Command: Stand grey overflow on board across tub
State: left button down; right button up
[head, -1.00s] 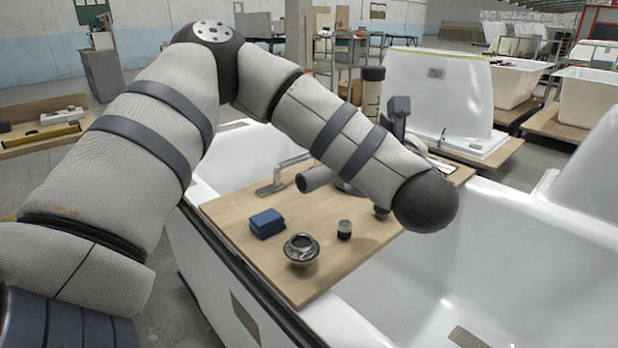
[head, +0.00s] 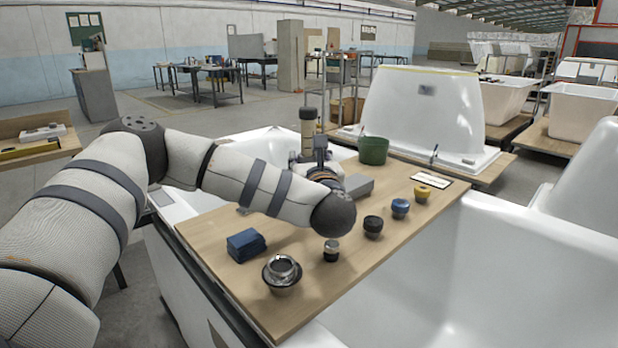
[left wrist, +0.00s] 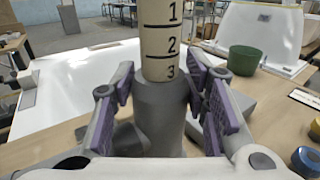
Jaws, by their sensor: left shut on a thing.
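The board (head: 215,240) lies across the white tub (head: 430,290). My left arm reaches over it, and my left gripper (left wrist: 163,105) is shut on an upright grey cylinder (left wrist: 162,125), which looks like the grey overflow. Its purple finger pads sit on both sides of it. A beige tube marked 1, 2, 3 (left wrist: 162,40) rises directly above or behind the grey cylinder; I cannot tell whether they touch. In the head view the beige tube (head: 307,130) has a dark top. The grey cylinder's lower end is hidden, so I cannot tell if it rests on the board. My right gripper is not in view.
On the board are a blue folded stack (head: 246,245), a metal drain fitting (head: 282,273), small black (head: 373,227), blue (head: 400,208) and yellow (head: 423,192) fittings, a grey block (head: 357,187) and a green pot (head: 373,150).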

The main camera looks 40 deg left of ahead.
pick_arm(q)
jog(key=shift+w+a+f, duration=0.1)
jog(key=shift+a+f, duration=0.15)
jog(key=f, duration=0.3)
jog(key=shift+w+a+f, duration=0.2)
jog(key=shift+a+f, duration=0.05)
jog(key=shift+f, duration=0.15)
jog(key=shift+f+b, duration=0.2)
jog(key=shift+b, duration=0.1)
jog(key=c, duration=0.9)
grip_release()
jog(key=shift+c, duration=0.2)
jog(key=shift+r, duration=0.15)
